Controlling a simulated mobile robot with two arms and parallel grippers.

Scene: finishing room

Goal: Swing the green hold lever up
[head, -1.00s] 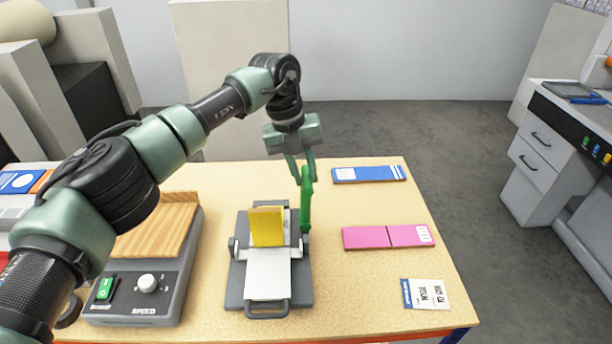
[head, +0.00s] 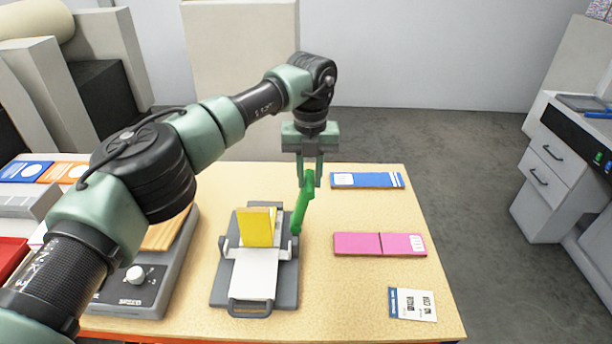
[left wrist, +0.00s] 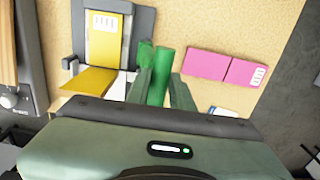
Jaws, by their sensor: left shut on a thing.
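The green hold lever (head: 301,207) rises from the right side of a grey clamp fixture (head: 222,291) on the table. It leans slightly right towards its top in the head view. My left gripper (head: 309,178) points down and is shut on the lever's upper end. In the left wrist view the lever (left wrist: 158,78) stands between the two fingers. A yellow piece (head: 257,228) stands tilted up on the fixture, above a white sheet (head: 254,275). My right gripper is not in view.
A grey unit with a speed knob (head: 135,275) stands left of the fixture, partly behind my left arm. A blue strip (head: 368,180), a pink strip (head: 380,244) and a white card (head: 412,304) lie to the right. Bare tabletop separates them.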

